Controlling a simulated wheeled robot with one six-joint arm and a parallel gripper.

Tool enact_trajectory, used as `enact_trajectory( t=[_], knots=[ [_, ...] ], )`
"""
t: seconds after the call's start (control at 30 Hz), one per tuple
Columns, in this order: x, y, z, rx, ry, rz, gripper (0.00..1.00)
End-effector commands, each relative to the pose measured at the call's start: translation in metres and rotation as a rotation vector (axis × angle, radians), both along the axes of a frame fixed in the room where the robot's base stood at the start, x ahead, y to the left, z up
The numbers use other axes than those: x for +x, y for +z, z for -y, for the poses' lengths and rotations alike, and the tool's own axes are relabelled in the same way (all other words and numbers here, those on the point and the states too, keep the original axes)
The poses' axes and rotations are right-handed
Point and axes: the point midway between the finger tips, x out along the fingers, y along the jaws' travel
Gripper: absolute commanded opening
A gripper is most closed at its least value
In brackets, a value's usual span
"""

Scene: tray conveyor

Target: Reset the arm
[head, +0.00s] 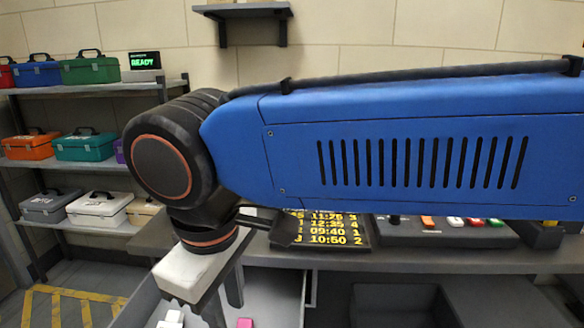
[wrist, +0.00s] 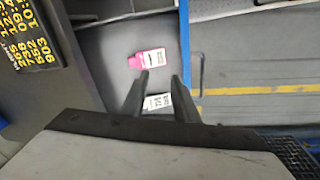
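My blue arm spans the middle of the head view and hides much behind it. My gripper (head: 222,300) hangs from the dark wrist joint, pointing down over a pale bin or drawer. In the wrist view my gripper (wrist: 160,92) shows two dark fingers spread apart with a gap between them. No object is seen held between them. Below lie a pink and white bottle (wrist: 149,59) and a white labelled item (wrist: 157,101), seen past the fingertips. How far below them the fingers are, I cannot tell.
A counter holds a board with yellow times (head: 330,230) and a button panel (head: 440,228). Shelves at left carry coloured cases, including a green case (head: 90,69), and a READY screen (head: 144,62). A yellow-marked floor (head: 70,305) shows at lower left.

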Motion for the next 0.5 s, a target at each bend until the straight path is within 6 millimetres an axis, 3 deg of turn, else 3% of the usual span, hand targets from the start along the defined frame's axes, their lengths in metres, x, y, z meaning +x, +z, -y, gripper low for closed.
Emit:
enact_trajectory(
  t=[0.2,0.5],
  knots=[
    [0.041,-0.011,0.055,0.044,-0.147,-0.002,0.28],
    [0.078,-0.030,0.129,0.105,-0.344,0.008,0.28]
  ],
)
